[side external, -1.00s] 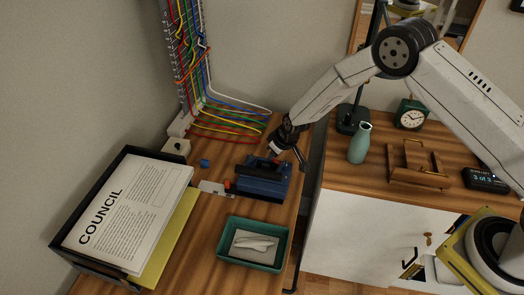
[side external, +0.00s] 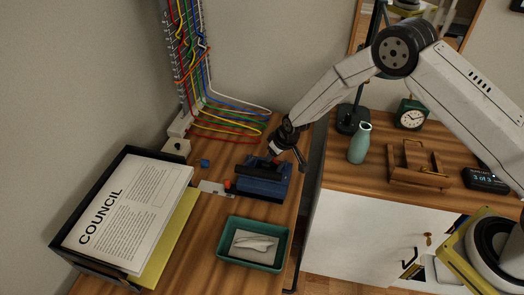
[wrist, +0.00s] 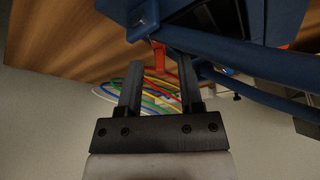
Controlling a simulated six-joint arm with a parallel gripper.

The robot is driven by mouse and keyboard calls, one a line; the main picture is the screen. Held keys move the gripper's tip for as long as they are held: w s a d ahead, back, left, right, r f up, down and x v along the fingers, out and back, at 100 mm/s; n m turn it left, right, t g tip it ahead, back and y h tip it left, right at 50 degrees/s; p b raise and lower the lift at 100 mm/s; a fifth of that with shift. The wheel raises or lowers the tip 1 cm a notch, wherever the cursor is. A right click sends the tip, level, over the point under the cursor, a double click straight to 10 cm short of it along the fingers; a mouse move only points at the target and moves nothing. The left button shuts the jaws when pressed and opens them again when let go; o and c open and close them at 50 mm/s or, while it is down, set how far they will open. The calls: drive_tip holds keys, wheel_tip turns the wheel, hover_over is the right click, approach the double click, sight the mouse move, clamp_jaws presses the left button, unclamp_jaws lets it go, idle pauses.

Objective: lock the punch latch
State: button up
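The punch (side external: 263,180) is a blue device with a dark top bar, standing on the wooden desk. A small orange-red part (side external: 278,160) shows at its upper back edge, close to my gripper (side external: 290,153). I cannot tell whether a finger touches the red piece.
A green tray (side external: 223,259) with white paper lies in front of the punch. A black document tray (side external: 70,247) stands at left. Coloured cables (side external: 235,114) run behind the punch. A small blue block (side external: 204,163) lies to its left. A gap separates this desk from the right cabinet.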

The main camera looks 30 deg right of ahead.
sight(275, 162)
drive_tip(key=shift+r, duration=0.15)
drive_tip(key=shift+v, duration=3.75)
drive_tip(key=shift+w+a+g, duration=0.25)
drive_tip(key=shift+w+g, duration=0.25)
drive_tip(key=shift+w+a+g, duration=0.3)
drive_tip(key=shift+w+g, duration=0.15)
drive_tip(key=shift+g, duration=0.05)
drive_tip(key=shift+w+g+h, duration=0.3)
drive_tip(key=shift+w+g, duration=0.1)
drive_tip(key=shift+g, duration=0.3)
drive_tip(key=shift+w+r+g+h, duration=0.25)
drive_tip(key=shift+r+g+h, duration=0.05)
drive_tip(key=shift+g, duration=0.2)
drive_tip(key=shift+f, duration=0.1)
drive_tip(key=shift+d+f, duration=0.1)
drive_tip(key=shift+f, duration=3.7)
